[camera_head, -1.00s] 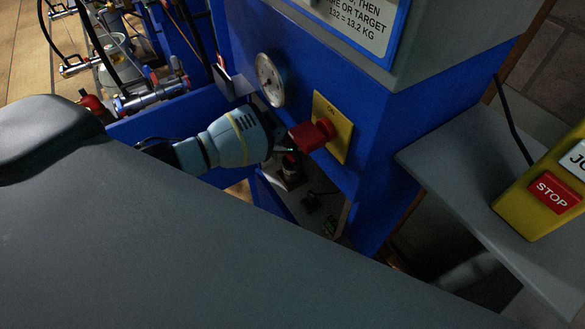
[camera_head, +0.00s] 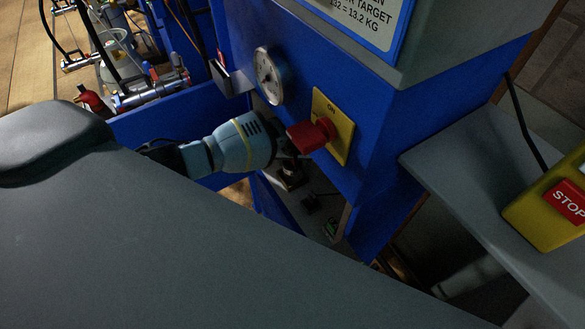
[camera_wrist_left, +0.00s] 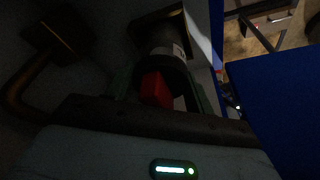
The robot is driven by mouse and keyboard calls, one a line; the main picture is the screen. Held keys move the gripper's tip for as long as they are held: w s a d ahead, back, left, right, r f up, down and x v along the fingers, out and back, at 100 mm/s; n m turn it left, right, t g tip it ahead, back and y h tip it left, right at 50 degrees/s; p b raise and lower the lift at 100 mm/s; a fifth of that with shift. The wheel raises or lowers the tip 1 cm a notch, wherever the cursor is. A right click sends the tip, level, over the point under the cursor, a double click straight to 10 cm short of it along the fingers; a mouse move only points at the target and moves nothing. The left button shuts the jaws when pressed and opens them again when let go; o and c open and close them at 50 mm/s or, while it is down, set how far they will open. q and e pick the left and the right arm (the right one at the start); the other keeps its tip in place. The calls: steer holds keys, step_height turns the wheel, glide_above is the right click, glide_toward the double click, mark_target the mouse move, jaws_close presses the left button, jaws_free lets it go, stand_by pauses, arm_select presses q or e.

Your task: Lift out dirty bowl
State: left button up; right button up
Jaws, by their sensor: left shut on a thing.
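My left gripper (camera_wrist_left: 160,95) is shut on the dirty bowl (camera_wrist_left: 165,50), a dim, dark cylinder with a pale label. In the left wrist view its green fingers stand on either side of the bowl's lower part, and a red block (camera_wrist_left: 155,88) shows between them. Dirt on the bowl is too dark to make out. In the head view my left gripper (camera_head: 288,148) reaches in from the left beside the blue cabinet, its fingertips mostly hidden by a red handle (camera_head: 308,137). My right gripper is not in view.
The red handle sits on a yellow plate (camera_head: 341,132) marked ON, close to my gripper. A round gauge (camera_head: 269,76) is above. The blue cabinet (camera_head: 365,165) and a grey shelf (camera_head: 450,165) with a yellow STOP box (camera_head: 528,215) lie right.

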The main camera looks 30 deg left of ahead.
arm_select(q)
steer(key=c, duration=0.3)
steer(key=shift+r, duration=0.1)
